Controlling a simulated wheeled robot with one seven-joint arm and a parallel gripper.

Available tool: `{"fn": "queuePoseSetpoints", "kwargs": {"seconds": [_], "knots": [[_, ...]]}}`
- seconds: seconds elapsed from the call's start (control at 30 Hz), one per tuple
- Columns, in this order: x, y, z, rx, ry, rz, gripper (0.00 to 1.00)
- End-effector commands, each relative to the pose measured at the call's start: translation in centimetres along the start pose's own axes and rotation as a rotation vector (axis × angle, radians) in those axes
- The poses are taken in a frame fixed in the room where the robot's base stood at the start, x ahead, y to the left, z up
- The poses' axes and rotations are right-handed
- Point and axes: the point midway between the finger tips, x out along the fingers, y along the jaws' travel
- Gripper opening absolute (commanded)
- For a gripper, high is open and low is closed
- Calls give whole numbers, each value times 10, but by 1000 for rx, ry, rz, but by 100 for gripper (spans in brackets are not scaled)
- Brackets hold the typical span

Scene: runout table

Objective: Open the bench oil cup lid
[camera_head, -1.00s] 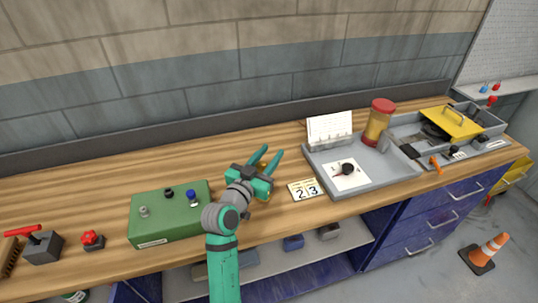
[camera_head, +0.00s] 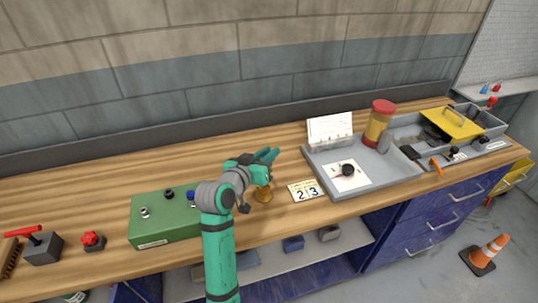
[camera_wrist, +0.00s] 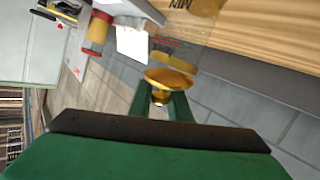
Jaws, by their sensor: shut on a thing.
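The oil cup (camera_head: 263,194) is a small brass-coloured cup on the bench, right of the green box, partly hidden behind my gripper in the head view. In the wrist view its clear body (camera_wrist: 183,42) carries dark lettering and a red line. The brass lid (camera_wrist: 172,78) is a round disc with a small knob (camera_wrist: 160,97). My gripper (camera_head: 268,160) is at the top of the cup. In the wrist view its fingers (camera_wrist: 161,100) are closed on the lid's knob. I cannot tell whether the lid is raised off the rim.
The green box (camera_head: 165,220) with knobs stands close on the left. The number card (camera_head: 304,190) lies just right of the cup. A grey tray (camera_head: 375,186) with a red-capped jar (camera_head: 379,122) is farther right. The bench behind the cup is clear.

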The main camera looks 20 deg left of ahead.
Motion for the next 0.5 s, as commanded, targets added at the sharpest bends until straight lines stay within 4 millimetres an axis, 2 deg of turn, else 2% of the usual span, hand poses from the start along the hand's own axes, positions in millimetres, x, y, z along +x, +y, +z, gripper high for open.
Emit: {"fn": "queuePoseSetpoints", "kwargs": {"seconds": [0.5], "knots": [[12,-11,-3,-348,-349,1,0]]}}
